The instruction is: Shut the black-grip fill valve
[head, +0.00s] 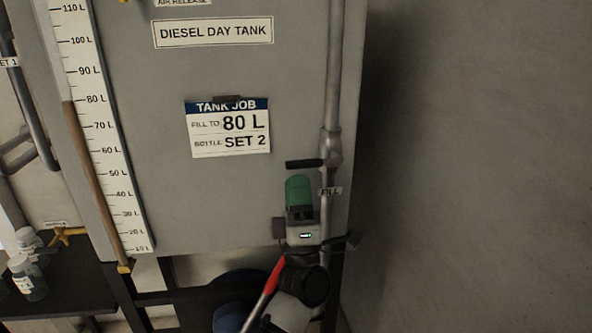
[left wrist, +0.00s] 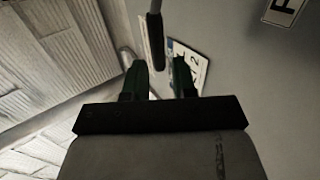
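The fill valve's black grip (head: 303,163) sticks out level to the left from the grey pipe (head: 331,145), above the FILL label (head: 330,191). My left gripper (head: 298,180) is just below the grip, with its green fingers pointing up. In the left wrist view the black grip (left wrist: 156,38) lies ahead of and between the fingertips of the left gripper (left wrist: 160,72). The fingers are apart and nothing is clamped between them. Whether they touch the grip cannot be told. My right gripper is not in view.
The grey diesel day tank (head: 200,200) stands behind the pipe. Its gauge scale (head: 100,110) has a brown column (head: 90,170) reaching about 80 L. A job card (head: 228,128) reads fill to 80 L, bottle set 2. Bottles (head: 28,277) stand lower left. The right wall (head: 480,170) is bare.

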